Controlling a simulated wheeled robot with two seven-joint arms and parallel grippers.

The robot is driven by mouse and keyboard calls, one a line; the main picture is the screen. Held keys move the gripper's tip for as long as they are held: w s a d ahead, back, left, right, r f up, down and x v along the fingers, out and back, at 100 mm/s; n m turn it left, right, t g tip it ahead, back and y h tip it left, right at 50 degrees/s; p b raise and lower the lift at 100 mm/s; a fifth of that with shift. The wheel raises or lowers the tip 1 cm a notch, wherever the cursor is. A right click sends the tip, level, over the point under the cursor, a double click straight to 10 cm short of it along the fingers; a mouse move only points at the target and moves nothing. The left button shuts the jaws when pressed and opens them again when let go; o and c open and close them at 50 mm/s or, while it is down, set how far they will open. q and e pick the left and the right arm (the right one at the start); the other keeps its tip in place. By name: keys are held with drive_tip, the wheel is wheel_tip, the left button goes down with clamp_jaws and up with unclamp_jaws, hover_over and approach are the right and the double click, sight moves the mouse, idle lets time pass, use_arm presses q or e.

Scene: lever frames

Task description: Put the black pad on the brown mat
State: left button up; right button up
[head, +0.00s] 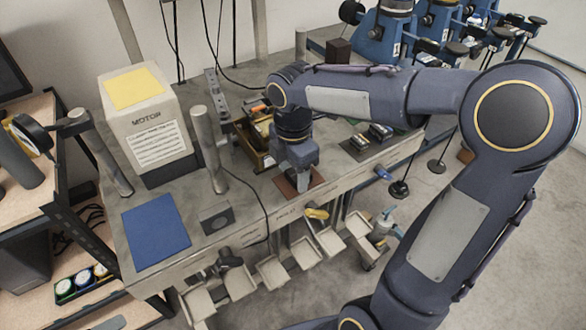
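My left gripper is not in view.
A blue mat (156,230) lies at the bench's left front. Small grey trays (272,272) hang below the front edge.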

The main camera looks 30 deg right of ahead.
sight(293, 175)
drive_tip(key=shift+o, duration=0.3)
drive_tip(key=shift+r, duration=0.15)
drive_tip(key=shift+r, duration=0.25)
wheel_tip(293, 175, up, 11)
drive_tip(key=p, duration=0.1)
drive_tip(key=s+a+f+m+t+y, duration=0.1)
drive_tip(key=s+f+m, duration=0.3)
drive_tip(key=s+m, duration=0.4)
drive_tip(key=s+a+f+m+t+y, duration=0.1)
drive_tip(key=s+f+m+t, duration=0.3)
drive_tip(key=s+m, duration=0.4)
drive_tip(key=f+m+y, duration=0.1)
drive_tip(key=m, duration=0.3)
drive_tip(key=shift+s+a+f+m+t+y, duration=0.2)
drive_tip(key=shift+s+f+m+t+y, duration=0.1)
drive_tip(key=shift+s+y, duration=0.1)
